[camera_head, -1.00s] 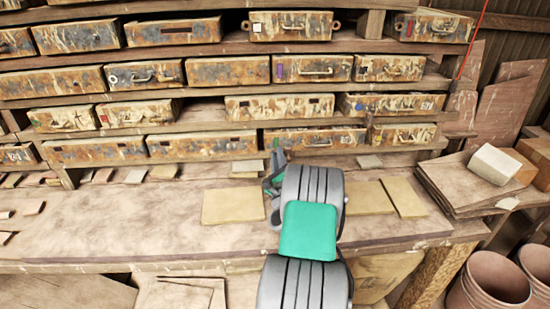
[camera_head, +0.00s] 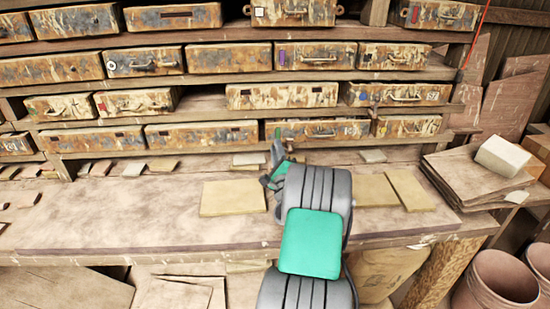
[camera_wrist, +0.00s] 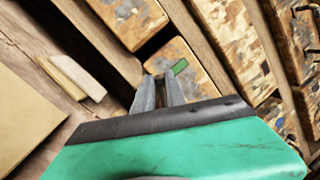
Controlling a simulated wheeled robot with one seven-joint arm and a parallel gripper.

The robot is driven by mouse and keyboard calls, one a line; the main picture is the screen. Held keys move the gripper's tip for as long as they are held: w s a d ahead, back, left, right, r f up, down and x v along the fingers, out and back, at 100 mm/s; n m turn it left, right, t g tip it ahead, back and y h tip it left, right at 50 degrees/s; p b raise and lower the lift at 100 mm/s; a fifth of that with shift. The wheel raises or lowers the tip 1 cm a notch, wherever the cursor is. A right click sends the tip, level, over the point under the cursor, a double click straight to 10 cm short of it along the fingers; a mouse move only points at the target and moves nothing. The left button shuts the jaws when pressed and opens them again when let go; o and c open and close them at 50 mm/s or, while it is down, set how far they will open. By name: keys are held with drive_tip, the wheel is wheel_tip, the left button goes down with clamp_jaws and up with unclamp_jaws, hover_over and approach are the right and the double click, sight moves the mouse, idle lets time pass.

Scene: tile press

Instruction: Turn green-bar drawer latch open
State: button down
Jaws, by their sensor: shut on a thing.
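The green-bar drawer (camera_head: 318,131) is in the lowest row of the rack in the head view, a rusty, paint-flecked box with a small green bar at its left end. The green bar (camera_wrist: 180,67) shows clearly in the wrist view, on the drawer front just beyond my fingertips. My gripper (camera_head: 274,166) is at the left end of this drawer. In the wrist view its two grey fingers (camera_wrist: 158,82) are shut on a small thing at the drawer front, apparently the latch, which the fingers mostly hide. The drawer looks flush with its neighbours.
Neighbouring drawers (camera_head: 201,134) sit close on both sides and in rows above. Flat tan tiles (camera_head: 233,197) lie on the workbench (camera_head: 130,220) below. Stacked boards with a white block (camera_head: 503,155) are at the right, with buckets (camera_head: 500,282) below.

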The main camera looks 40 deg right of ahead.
wheel_tip(320, 180, down, 2)
drive_tip(key=n+b, duration=0.1)
drive_tip(key=n+y+b, duration=0.1)
drive_tip(key=n+b, duration=0.2)
drive_tip(key=b, duration=0.1)
drive_tip(key=shift+f+n+t+y, duration=0.25)
drive_tip(key=shift+n+t+y, duration=0.05)
drive_tip(key=shift+n+y, duration=0.1)
drive_tip(key=shift+f+n+y+b, duration=0.15)
drive_tip(key=shift+n+y+b, duration=0.15)
drive_tip(key=shift+n+b, duration=0.7)
drive_tip(key=c, duration=1.5)
unclamp_jaws()
drive_tip(key=shift+d, duration=0.15)
drive_tip(key=shift+c, duration=0.2)
drive_tip(key=shift+w+a, duration=0.15)
drive_tip(key=shift+a, duration=0.05)
